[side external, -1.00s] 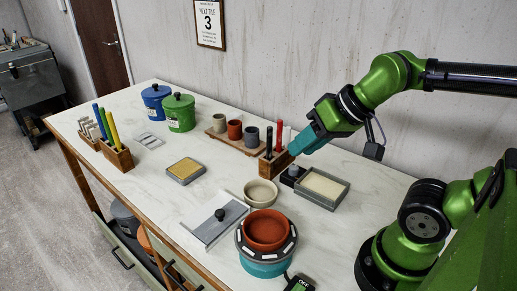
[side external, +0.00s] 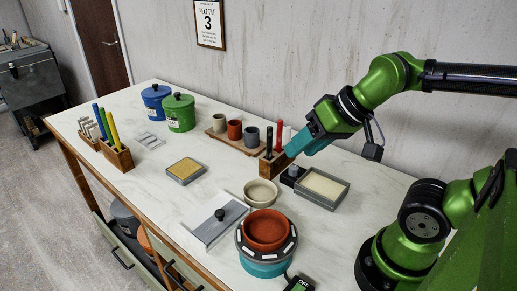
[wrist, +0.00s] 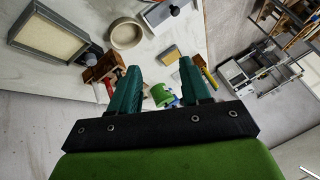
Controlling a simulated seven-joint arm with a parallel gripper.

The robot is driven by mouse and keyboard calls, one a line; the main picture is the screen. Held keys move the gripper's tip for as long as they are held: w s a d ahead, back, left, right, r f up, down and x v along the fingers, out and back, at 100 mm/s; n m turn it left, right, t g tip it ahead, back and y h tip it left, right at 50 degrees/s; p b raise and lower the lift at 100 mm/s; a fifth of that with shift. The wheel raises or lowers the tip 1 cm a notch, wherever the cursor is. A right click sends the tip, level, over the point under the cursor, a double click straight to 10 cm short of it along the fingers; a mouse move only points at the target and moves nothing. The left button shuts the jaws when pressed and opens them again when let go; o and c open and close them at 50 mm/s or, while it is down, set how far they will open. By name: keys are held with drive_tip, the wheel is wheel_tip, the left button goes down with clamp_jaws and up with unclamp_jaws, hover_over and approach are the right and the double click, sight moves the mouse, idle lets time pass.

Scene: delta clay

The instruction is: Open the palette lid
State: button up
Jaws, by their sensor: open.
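A flat grey box with a light lid and a dark round knob, which looks like the palette (side external: 208,232), lies near the front edge of the table. Its knob (side external: 220,214) stands up at its far right part. In the wrist view the grey lid (wrist: 160,14) shows at the top, partly cut off by the frame. My gripper (side external: 291,152) is in the air above the back of the table, near the wooden tool block, well away from the lid. In the wrist view its two teal fingers (wrist: 159,67) are apart with nothing held between them.
A red bowl (side external: 267,228) on a turntable stands right of the lid, and a beige bowl (side external: 261,192) behind it. A grey-framed tray (side external: 322,188) and a wooden block (side external: 270,166) with upright tools are near my gripper. Free tabletop lies left of the lid.

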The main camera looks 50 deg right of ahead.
sight(219, 211)
drive_tip(key=w+a+f+n+g, duration=0.1)
drive_tip(key=w+a+n+g, duration=0.1)
drive_tip(key=w, duration=0.3)
drive_tip(key=w+a+f+n+g+h, duration=0.1)
drive_tip(key=w+a+f+n+g, duration=0.1)
drive_tip(key=w+a+n, duration=0.2)
drive_tip(key=w+a+f+n+g, duration=0.1)
drive_tip(key=w+a+n+g, duration=0.1)
drive_tip(key=w, duration=0.3)
drive_tip(key=shift+w+a+f+n+g, duration=0.3)
drive_tip(key=shift+a+n, duration=0.2)
drive_tip(key=shift+n, duration=0.3)
drive_tip(key=f+n, duration=0.1)
drive_tip(key=f, duration=0.4)
drive_tip(key=w+f+n, duration=0.1)
drive_tip(key=f, duration=0.4)
drive_tip(key=f+n+h, duration=0.1)
drive_tip(key=f, duration=0.4)
drive_tip(key=shift+w+a+f+g, duration=0.25)
drive_tip(key=shift+w+g, duration=0.05)
drive_tip(key=shift+w, duration=0.1)
clamp_jaws()
